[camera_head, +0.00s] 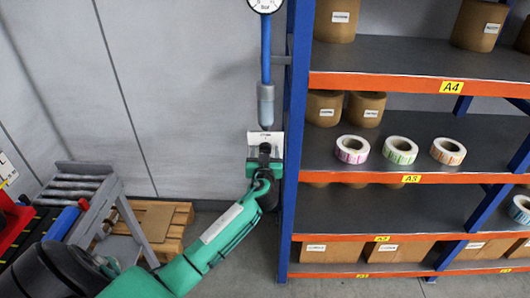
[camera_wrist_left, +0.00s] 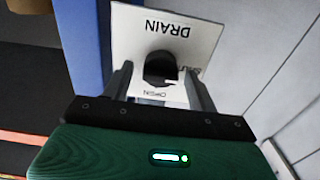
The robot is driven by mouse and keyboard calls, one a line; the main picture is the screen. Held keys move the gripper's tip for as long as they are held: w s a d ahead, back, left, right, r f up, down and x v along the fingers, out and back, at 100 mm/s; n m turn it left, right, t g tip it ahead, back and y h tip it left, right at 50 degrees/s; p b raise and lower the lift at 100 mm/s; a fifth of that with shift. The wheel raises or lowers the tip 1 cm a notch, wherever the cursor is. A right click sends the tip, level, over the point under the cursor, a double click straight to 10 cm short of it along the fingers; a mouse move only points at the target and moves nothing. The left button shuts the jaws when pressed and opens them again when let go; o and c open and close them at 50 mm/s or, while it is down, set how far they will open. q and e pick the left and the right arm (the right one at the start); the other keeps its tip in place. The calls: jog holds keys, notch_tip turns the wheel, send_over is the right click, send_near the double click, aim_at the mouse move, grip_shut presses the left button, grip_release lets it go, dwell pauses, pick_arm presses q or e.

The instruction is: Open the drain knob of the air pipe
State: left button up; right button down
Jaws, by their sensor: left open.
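The drain knob (camera_wrist_left: 160,66) is a dark round knob on a white plate (camera_wrist_left: 193,32) marked DRAIN, with OPEN and a partly hidden second word. In the left wrist view the lettering is upside down, and a small pale mark shows at the knob's lower right. My left gripper (camera_wrist_left: 162,88) is open, with one finger on each side of the knob; contact cannot be told. In the head view, my left gripper (camera_head: 264,150) is at the white plate (camera_head: 254,138) below the blue air pipe (camera_head: 266,50) and covers the knob. My right gripper is out of view.
A blue and orange shelf rack (camera_head: 299,110) stands close to the right of the pipe. It holds brown rolls and several label rolls (camera_head: 352,149). A pressure gauge (camera_head: 264,4) is at the top. A grey roller stand (camera_head: 75,190) and a pallet (camera_head: 170,240) are at lower left.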

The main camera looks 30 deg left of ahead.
pick_arm(q)
jog(key=c, duration=1)
